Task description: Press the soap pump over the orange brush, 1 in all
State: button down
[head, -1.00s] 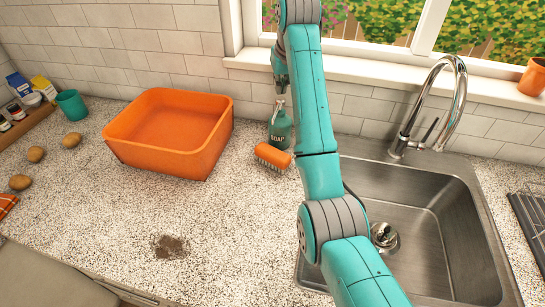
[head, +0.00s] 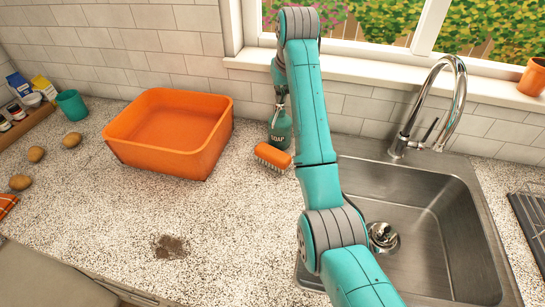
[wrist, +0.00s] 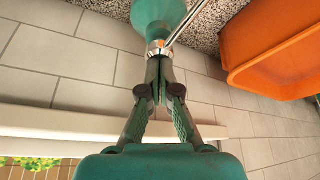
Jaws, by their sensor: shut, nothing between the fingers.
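The teal soap bottle (head: 280,132) stands upright on the counter near the back wall, left of the sink. The orange brush (head: 273,157) lies just in front of it. My gripper (head: 281,90) is shut and empty, pointing down at the top of the bottle. In the wrist view the closed fingertips (wrist: 158,62) are at the bottle's silver pump (wrist: 160,47) and hide part of its head. The thin spout reaches to the upper right there, and the bottle body (wrist: 158,12) is beyond. I cannot tell how far the pump is down.
A large orange tub (head: 165,168) stands to the left; it also shows in the wrist view (wrist: 270,60). The sink (head: 425,225) and its faucet (head: 455,100) are to the right. The tiled wall and window sill are close behind. The front counter is mostly clear, with a brown stain.

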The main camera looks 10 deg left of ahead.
jog(key=shift+f, duration=0.15)
jog(key=shift+r, duration=1.55)
jog(key=shift+r, duration=3)
